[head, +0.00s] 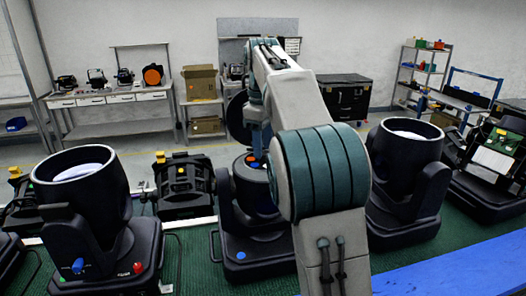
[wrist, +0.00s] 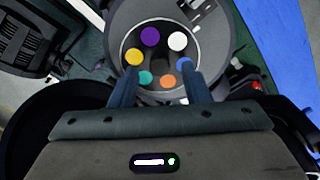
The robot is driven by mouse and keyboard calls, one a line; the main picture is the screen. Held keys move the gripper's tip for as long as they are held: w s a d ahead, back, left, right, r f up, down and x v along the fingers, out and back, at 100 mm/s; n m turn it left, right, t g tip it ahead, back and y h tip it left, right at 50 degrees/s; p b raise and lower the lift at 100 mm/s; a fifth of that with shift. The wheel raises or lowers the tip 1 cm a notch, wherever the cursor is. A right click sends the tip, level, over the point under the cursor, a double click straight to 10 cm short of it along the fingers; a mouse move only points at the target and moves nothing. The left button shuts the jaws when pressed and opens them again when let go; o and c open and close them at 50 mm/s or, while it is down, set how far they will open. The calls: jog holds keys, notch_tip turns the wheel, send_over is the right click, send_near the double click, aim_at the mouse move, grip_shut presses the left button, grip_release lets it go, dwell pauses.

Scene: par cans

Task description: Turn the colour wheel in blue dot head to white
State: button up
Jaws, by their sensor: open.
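The blue dot head (head: 250,235) is a dark par can in the middle of the head view, with a blue dot (head: 242,255) on its base. Its top is open, and my arm covers its right part. In the wrist view the colour wheel (wrist: 158,62) lies inside the round housing (wrist: 218,35). Its purple, white (wrist: 177,41), blue, orange, teal and yellow spots form a ring. White is at the upper right. My gripper (wrist: 160,72) is open, its two fingers over the lower left and right of the wheel. Finger contact cannot be told.
Other par cans stand left (head: 85,195) and right (head: 405,175), close beside the middle head. A black lamp (head: 184,185) stands behind on the left. A blue strip (head: 450,270) runs along the front right. A red knob (wrist: 256,85) shows right of the fingers.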

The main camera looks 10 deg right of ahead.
jog(key=shift+f, duration=0.8)
grip_shut()
jog(key=shift+r+m+p, duration=0.15)
jog(key=shift+m+p, duration=0.3)
jog(key=shift+m, duration=0.35)
